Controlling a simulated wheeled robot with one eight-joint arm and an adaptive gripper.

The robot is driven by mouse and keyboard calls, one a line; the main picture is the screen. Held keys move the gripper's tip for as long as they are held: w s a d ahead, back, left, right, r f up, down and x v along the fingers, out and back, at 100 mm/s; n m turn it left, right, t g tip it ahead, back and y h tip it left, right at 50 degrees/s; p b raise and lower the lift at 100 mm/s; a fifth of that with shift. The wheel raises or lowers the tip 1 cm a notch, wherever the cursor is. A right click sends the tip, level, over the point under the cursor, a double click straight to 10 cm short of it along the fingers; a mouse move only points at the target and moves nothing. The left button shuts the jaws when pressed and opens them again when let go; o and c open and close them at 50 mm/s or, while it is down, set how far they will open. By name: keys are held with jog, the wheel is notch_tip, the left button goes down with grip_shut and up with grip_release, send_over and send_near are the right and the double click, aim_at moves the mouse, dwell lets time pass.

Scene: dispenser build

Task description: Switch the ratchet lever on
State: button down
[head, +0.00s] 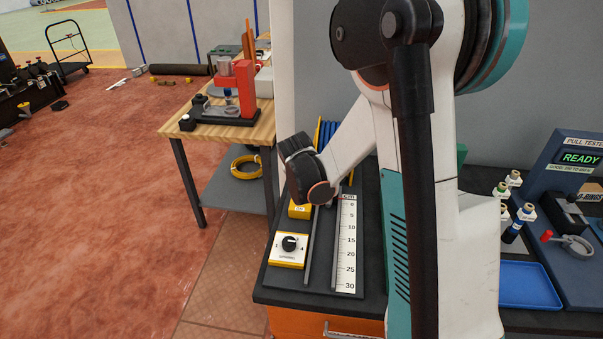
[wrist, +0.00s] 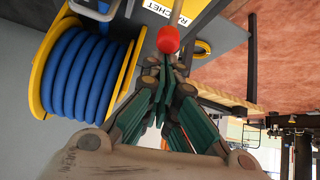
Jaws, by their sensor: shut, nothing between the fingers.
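The ratchet lever shows in the wrist view as a round red knob (wrist: 168,39) beside a white label (wrist: 178,12) that reads RATCHET. My gripper (wrist: 169,68) is shut and empty, its fingertips at or just below the red knob in the picture. I cannot tell whether they touch it. In the head view my arm's wrist hides the lever and the fingers.
A yellow spool of blue hose (wrist: 85,75) stands left of my fingers in the wrist view. In the head view, a cm ruler (head: 346,245) and a yellow-edged dial box (head: 288,250) lie on the dark bench. A blue tray (head: 528,286) is at the right.

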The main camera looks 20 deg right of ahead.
jog(key=shift+s+a+f+t+h+b, duration=0.1)
jog(key=shift+s+a+t+h+b, duration=0.45)
jog(key=shift+s+t, duration=0.25)
jog(key=shift+s+a, duration=0.3)
jog(key=shift+s, duration=0.2)
jog(key=shift+r, duration=0.25)
jog(key=shift+r+p, duration=0.3)
jog(key=shift+r, duration=0.4)
jog(key=shift+r, duration=0.1)
